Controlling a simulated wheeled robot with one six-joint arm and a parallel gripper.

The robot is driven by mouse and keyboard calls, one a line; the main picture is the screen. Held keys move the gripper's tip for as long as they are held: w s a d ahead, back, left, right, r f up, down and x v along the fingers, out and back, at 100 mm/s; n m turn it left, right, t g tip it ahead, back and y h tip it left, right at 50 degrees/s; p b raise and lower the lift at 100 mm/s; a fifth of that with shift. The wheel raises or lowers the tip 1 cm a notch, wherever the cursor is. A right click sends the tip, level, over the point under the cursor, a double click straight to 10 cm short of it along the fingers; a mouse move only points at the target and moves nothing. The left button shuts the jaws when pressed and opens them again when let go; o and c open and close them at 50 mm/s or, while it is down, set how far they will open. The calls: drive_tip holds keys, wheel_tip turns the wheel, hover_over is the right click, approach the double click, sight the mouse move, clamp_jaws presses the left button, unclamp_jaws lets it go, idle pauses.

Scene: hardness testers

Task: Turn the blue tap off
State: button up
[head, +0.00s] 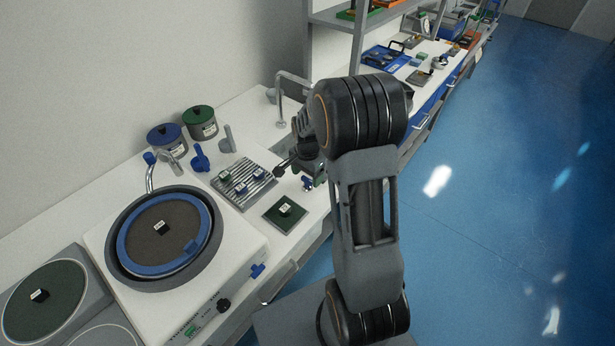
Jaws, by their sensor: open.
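A blue, tap-shaped handle (257,270) is on the front of the white grinding machine (240,268), to the right of a black knob. Another blue part (150,158) tops the curved metal spout behind the machine's disc. I cannot tell for sure which of these is the blue tap, or whether either is on or off. My gripper (290,172) is open, above the bench near the ribbed metal tray, well behind and to the right of the front handle. It touches neither blue part. My arm hides part of the bench behind it.
A ribbed tray (231,171) holds small samples, with a dark green pad (285,214) in front. Blue-lidded (166,139) and green-lidded (201,124) pots stand against the wall. A grey gooseneck faucet (280,95) stands farther back. The blue floor at right is clear.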

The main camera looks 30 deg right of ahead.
drive_tip(key=shift+f, duration=0.7)
drive_tip(key=c, duration=0.9)
